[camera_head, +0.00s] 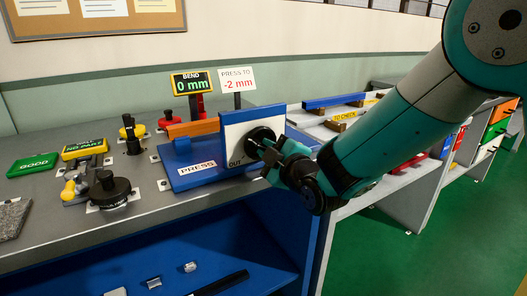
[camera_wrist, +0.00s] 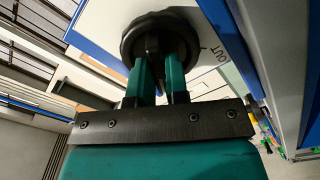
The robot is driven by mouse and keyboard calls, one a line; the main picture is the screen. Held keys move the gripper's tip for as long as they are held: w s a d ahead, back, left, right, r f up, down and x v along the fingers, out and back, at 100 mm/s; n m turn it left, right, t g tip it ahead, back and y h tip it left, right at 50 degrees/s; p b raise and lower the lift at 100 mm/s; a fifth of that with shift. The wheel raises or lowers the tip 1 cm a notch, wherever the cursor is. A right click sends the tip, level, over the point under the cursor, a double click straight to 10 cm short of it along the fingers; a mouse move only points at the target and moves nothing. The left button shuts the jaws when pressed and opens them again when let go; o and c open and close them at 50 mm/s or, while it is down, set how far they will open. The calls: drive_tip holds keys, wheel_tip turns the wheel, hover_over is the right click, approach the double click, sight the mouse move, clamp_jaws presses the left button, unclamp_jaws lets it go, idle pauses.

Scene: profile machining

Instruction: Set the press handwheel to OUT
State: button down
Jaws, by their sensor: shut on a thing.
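The blue press (camera_head: 200,160) stands on the grey bench with a white front plate. Its black handwheel (camera_head: 257,138) sits on that plate, next to the printed word OUT at the plate's lower left. My gripper (camera_head: 272,152) reaches in from the right and is shut on the handwheel. The fingers and wrist hide part of the wheel in the head view. The bend display (camera_head: 192,84) reads 0 mm.
A sign (camera_head: 237,79) reads PRESS TO -2 mm. An orange bar (camera_head: 193,128) lies on the press. A green GOOD plate (camera_head: 33,164), a yellow sign (camera_head: 84,149) and black knobs (camera_head: 110,190) stand to the left. Another bench with coloured bars (camera_head: 333,100) is behind my arm.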

idle(0.4)
drive_tip(key=shift+n+b, duration=1.85)
drive_tip(key=shift+n, duration=0.55)
drive_tip(key=shift+n+b, duration=1.6)
drive_tip(key=shift+n, duration=0.7)
